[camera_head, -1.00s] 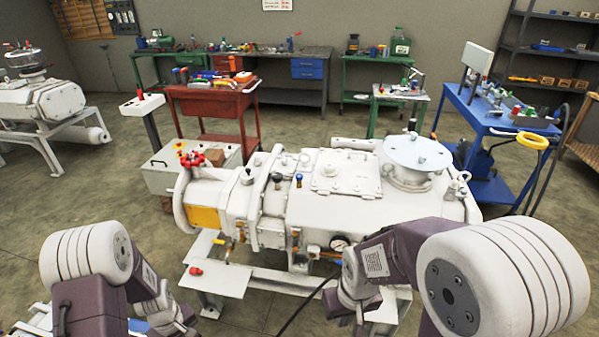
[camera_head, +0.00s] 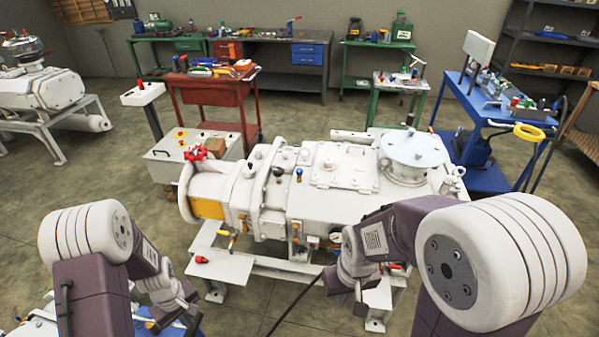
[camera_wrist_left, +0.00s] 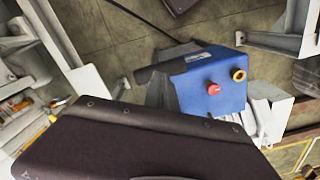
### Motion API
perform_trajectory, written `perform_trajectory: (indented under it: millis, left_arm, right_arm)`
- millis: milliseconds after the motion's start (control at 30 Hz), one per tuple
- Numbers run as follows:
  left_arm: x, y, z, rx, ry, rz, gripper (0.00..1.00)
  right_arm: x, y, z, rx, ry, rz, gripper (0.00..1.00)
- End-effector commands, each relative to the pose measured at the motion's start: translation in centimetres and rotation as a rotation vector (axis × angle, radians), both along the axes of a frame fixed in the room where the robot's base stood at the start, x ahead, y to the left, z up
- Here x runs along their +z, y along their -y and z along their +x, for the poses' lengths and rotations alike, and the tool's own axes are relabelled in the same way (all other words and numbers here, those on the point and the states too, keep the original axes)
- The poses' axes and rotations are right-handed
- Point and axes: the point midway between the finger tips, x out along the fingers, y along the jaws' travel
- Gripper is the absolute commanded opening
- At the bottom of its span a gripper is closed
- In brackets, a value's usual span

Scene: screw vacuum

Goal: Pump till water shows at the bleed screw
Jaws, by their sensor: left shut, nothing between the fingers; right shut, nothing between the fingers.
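The large white screw vacuum pump (camera_head: 320,195) stands on its white frame in front of me. Small brass and coloured fittings sit along its near side; I cannot tell which is the bleed screw, and no water is visible. My right gripper (camera_head: 362,296) is shut and empty before the pump's near side.
A red handle (camera_head: 202,260) lies on the frame's near plate. A dark hose (camera_head: 292,302) runs across the floor. A grey control box (camera_head: 170,165), a red cart (camera_head: 215,98) and a blue cart (camera_head: 490,115) stand beyond the pump. Open floor (camera_head: 90,185) lies at left.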

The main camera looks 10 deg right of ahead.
Motion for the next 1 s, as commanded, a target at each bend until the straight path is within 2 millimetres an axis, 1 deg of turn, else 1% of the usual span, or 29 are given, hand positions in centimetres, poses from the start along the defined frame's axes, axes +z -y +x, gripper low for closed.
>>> perform_trajectory:
  millis: [400, 1000]
  left_arm:
    - [-0.1, 0.0, 0.0, 0.0, 0.0, 0.0, 0.0]
    - [-3.8, 0.0, 0.0, 0.0, 0.0, 0.0, 0.0]
  right_arm:
    - [-0.1, 0.0, 0.0, 0.0, 0.0, 0.0, 0.0]
    - [-2.9, 0.0, 0.0, 0.0, 0.0, 0.0, 0.0]
